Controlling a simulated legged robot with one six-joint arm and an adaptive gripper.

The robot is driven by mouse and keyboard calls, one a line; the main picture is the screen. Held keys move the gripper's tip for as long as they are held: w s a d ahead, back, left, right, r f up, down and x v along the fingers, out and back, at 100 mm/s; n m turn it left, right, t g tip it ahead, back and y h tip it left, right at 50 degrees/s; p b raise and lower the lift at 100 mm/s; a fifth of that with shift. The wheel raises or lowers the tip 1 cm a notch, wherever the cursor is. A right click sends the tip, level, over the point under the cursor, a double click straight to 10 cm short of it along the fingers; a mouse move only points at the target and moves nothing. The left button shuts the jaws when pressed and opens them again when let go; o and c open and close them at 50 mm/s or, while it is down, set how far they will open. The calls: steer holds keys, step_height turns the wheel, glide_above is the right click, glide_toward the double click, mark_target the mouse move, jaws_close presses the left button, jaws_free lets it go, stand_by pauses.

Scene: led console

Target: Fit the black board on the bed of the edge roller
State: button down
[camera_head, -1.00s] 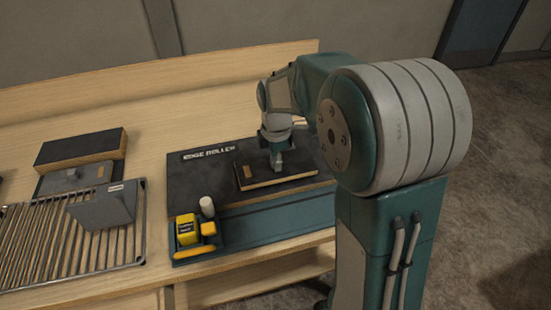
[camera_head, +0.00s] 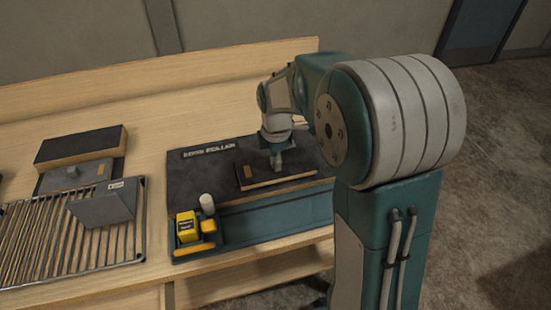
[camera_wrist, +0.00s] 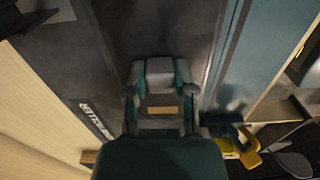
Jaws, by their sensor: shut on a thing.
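The black board (camera_head: 260,179), with a pale wooden edge and a small brown patch, is at the right part of the edge roller's dark bed (camera_head: 205,185). My gripper (camera_head: 276,164) points down onto the board and is shut on it near its middle. I cannot tell whether the board touches the bed all round. In the wrist view my gripper (camera_wrist: 160,72) hides most of what it holds. The edge roller has a white-lettered label strip (camera_head: 208,148) at the back and a teal front.
A yellow item (camera_head: 187,228) and a white cylinder (camera_head: 207,205) stand at the roller's front left corner. At left are a wire rack (camera_head: 40,245), a grey tilted plate (camera_head: 105,205) and a dark block (camera_head: 80,148). The wooden bench behind the roller is clear.

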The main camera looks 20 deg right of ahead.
steer(key=shift+f, duration=0.35)
stand_by(0.3)
steer(key=shift+c, duration=1.8)
jaws_free()
step_height(320, 180, up, 12)
steer(key=shift+f, duration=0.1)
steer(key=s+r+m+t, duration=0.2)
steer(key=s+m+t, duration=0.3)
steer(key=s+m, duration=1.3)
steer(key=s, duration=0.4)
steer(key=shift+t, duration=0.3)
